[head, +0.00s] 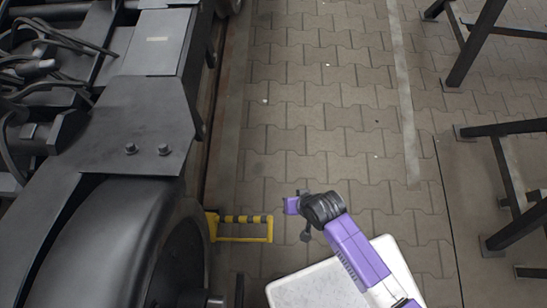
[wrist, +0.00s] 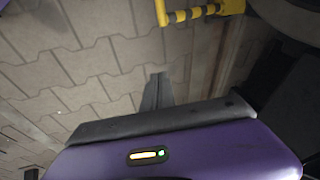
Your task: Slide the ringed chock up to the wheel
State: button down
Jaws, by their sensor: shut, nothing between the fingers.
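A yellow frame with black stripes on one bar (head: 268,230) lies on the paving beside the large dark wheel (head: 150,245); I take it to be the chock. Its left end is close to the wheel's edge; I cannot tell whether they touch. Part of the yellow frame also shows at the top of the wrist view (wrist: 200,12). My gripper (head: 292,205) is to the right of the frame and slightly beyond it, apart from it. In the wrist view its dark fingers (wrist: 157,90) are together over bare paving, with nothing between them.
The dark bogie frame (head: 145,120) stands along the left. Dark metal stands (head: 477,45) are on the right. A pale line (head: 402,90) runs along the floor. The paving (head: 325,110) beyond my gripper is mostly clear.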

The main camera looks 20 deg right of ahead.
jog(key=w+a+f+m+g+b, duration=0.1)
jog(key=w+a+f+g+b, duration=0.3)
jog(key=w+f+g+b, duration=0.35)
jog(key=s+a+f+t+b, duration=0.1)
jog(key=s+f+b, duration=0.3)
jog(key=f+b, duration=0.4)
notch_tip(320, 180, down, 3)
jog(key=shift+s+a+f+h, duration=0.15)
jog(key=shift+s+a+h, duration=0.2)
jog(key=shift+a, duration=0.2)
jog(key=shift+t, duration=0.25)
